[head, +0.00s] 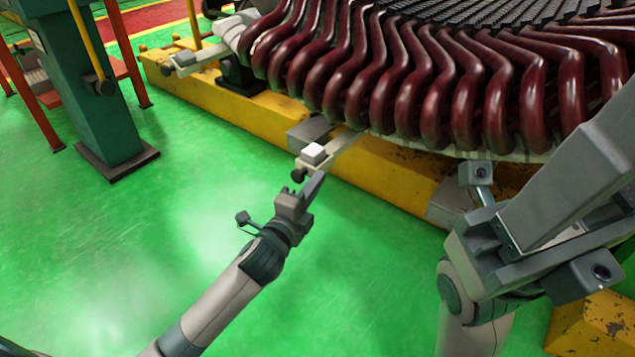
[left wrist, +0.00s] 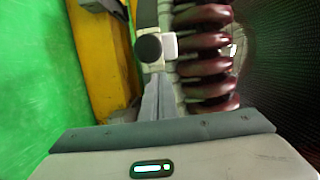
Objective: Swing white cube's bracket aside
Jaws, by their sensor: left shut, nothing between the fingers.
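The white cube (head: 313,152) sits on a pale bracket (head: 343,146) that sticks out from under the stator's edge. A dark round knob (head: 298,176) is at the bracket's outer end. My left gripper (head: 315,184) is shut and empty, with its fingertips just below and beside the knob and cube. In the left wrist view the closed fingers (left wrist: 158,98) point at the knob (left wrist: 149,48), with the white cube (left wrist: 170,45) right beside it. I cannot tell whether the fingers touch the bracket. My right arm is at the right; its fingers do not show clearly.
The stator (head: 440,80) with dark red coils fills the upper right. A yellow base beam (head: 240,112) runs under it. Another pale bracket (head: 195,62) sticks out at upper left. A green post (head: 85,80) stands at left. The green floor (head: 130,230) is open.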

